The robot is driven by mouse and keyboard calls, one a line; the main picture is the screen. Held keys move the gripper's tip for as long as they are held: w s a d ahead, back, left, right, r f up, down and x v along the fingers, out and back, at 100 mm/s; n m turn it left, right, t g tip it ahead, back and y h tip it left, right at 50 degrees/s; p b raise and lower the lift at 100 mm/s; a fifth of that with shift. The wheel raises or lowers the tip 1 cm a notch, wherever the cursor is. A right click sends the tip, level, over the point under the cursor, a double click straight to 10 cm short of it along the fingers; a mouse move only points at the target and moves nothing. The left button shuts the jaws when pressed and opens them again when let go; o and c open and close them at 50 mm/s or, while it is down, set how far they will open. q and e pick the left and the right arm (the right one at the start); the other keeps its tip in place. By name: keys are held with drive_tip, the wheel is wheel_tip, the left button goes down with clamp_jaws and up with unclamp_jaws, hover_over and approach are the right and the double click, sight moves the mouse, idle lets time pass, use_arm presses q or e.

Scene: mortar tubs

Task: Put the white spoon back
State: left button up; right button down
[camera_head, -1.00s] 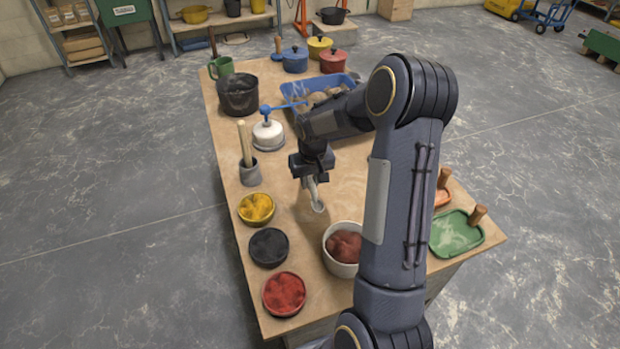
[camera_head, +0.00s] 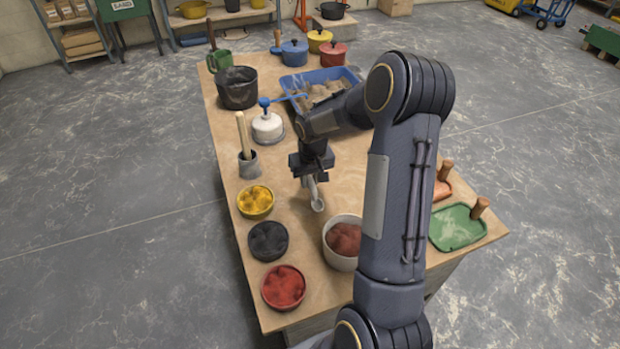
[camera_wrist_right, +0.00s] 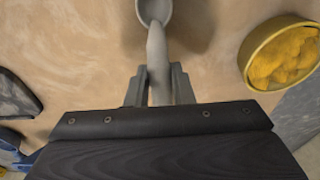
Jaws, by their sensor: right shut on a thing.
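The white spoon (camera_head: 317,203) is held by my right gripper (camera_head: 311,178), bowl end pointing down toward the table's front. In the right wrist view my right gripper (camera_wrist_right: 160,85) is shut on the handle of the white spoon (camera_wrist_right: 156,40), and the bowl reaches beyond the fingertips. The spoon is over bare wood, behind a white tub (camera_head: 340,262) of reddish-brown stuff. How far it is above the table is hard to tell. My left gripper is not in view.
Bowls of yellow (camera_head: 255,201), black (camera_head: 268,241) and red powder (camera_head: 284,287) line the left edge. A grey pot with a wooden pestle (camera_head: 249,163), a white lidded jar (camera_head: 268,129) and a black bucket (camera_head: 237,88) stand behind. A blue tray (camera_head: 290,84) lies behind my arm; a green tray (camera_head: 452,230) is at right.

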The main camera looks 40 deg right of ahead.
drive_tip(key=shift+f+b, duration=0.35)
drive_tip(key=shift+f, duration=0.05)
drive_tip(key=c, duration=1.2)
unclamp_jaws()
drive_tip(key=shift+o, duration=0.2)
drive_tip(key=shift+r, duration=0.15)
drive_tip(key=r, duration=0.5)
drive_tip(key=s+r, duration=0.1)
drive_tip(key=r, duration=0.1)
drive_tip(key=shift+a+r, duration=0.2)
drive_tip(key=shift+r, duration=0.1)
drive_tip(key=shift+s+f, duration=0.1)
